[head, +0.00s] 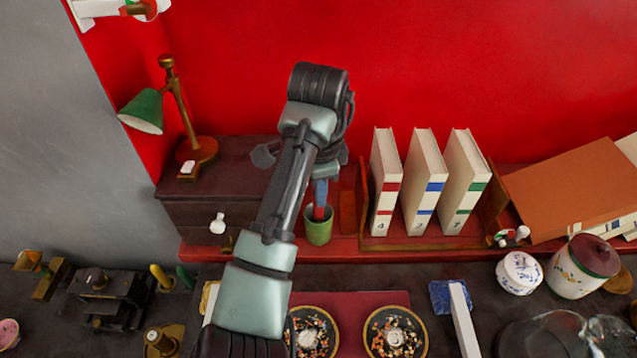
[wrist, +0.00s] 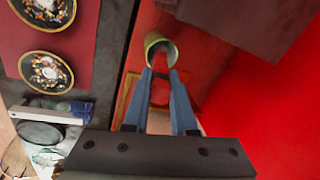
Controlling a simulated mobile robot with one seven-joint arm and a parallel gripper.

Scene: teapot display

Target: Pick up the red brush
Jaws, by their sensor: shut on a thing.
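The red brush (wrist: 160,92) stands in a green cup (head: 318,230) on the red shelf, and its upper part shows between my fingers in the wrist view. My gripper (head: 320,192) points down just above the cup and is shut on the brush. In the wrist view my gripper (wrist: 160,74) has one blue-grey finger on each side of the red handle, with the cup's pale rim (wrist: 152,38) beyond the tips. The brush's lower end is hidden inside the cup. In the head view my arm and fingers hide most of the brush.
White books (head: 424,185) stand in a wooden rack right of the cup. A dark wooden box (head: 205,222) with a green lamp (head: 146,111) on it is to the left. The red wall is close behind. Two round dishes (head: 394,334) lie in front.

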